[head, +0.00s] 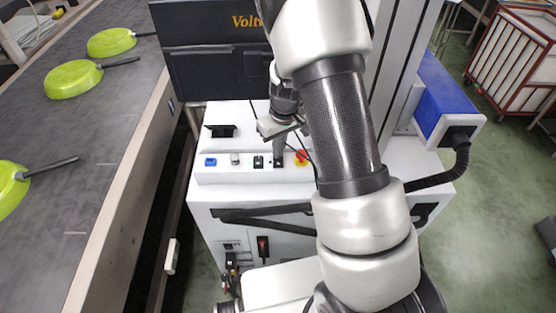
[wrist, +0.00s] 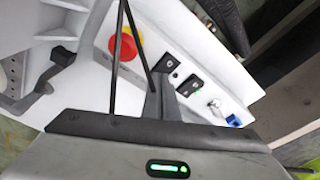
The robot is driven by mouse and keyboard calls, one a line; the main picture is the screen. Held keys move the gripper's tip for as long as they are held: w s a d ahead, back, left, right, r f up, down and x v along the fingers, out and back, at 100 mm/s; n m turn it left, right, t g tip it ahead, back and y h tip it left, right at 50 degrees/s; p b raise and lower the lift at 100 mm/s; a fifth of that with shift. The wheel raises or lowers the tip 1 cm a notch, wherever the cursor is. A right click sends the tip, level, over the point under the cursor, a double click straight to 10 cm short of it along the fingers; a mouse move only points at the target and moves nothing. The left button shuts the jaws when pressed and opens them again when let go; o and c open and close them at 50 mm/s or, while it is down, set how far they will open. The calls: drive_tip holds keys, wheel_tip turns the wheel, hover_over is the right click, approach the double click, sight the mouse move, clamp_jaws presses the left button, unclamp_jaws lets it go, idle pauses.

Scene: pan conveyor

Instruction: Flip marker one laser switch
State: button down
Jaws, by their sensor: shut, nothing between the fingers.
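The white control panel (head: 225,176) of the marking machine carries a row of controls. I cannot read a label that tells which is the marker one laser switch. My gripper is shut and empty, pointing down at the panel. Its tip is beside the nearer switch in the wrist view; contact cannot be told.
A red emergency stop (head: 302,155) sits just right of my gripper. A key switch (head: 235,158) and a blue button (head: 210,162) lie to the left. A dark monitor (head: 210,60) stands behind. A conveyor (head: 100,120) with green pans (head: 73,79) runs at the left.

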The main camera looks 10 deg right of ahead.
drive_tip(key=shift+f, duration=0.15)
wheel_tip(320, 180, up, 7)
drive_tip(key=p, duration=0.4)
idle(0.5)
idle(0.5)
